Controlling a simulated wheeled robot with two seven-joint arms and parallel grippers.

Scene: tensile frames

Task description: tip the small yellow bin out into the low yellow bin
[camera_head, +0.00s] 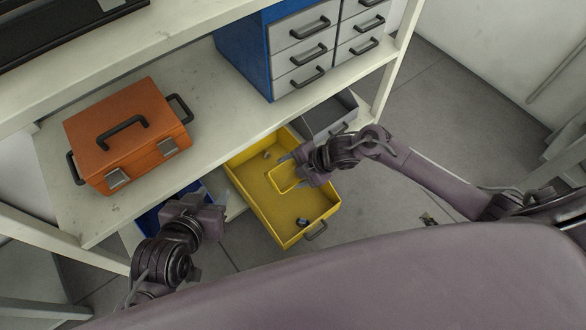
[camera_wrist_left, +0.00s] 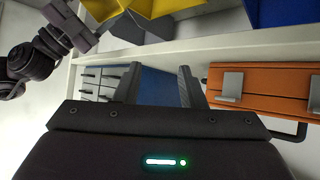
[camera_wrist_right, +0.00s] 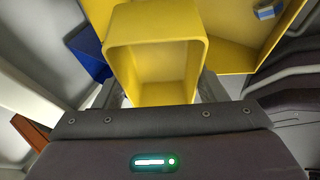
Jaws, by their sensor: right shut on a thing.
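The low yellow bin (camera_head: 247,200) stands below the shelf in the head view, with a few small pieces inside, one dark piece (camera_head: 302,221) near its front end. The small yellow bin (camera_head: 284,178) is over it, held by my right gripper (camera_head: 292,170). In the right wrist view, the small yellow bin (camera_wrist_right: 155,80) sits between the fingers with its opening toward the camera. The part of its inside that I see looks empty. A blue and white piece (camera_wrist_right: 268,11) lies in the low bin there. My left gripper (camera_head: 219,205) is open and empty, left of the low bin.
An orange toolbox (camera_head: 125,130) and a blue cabinet with grey drawers (camera_head: 245,55) stand on the shelf above. A grey bin (camera_head: 330,117) is right behind the low bin. A blue bin (camera_head: 150,218) is partly hidden behind my left arm. Shelf posts flank the space.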

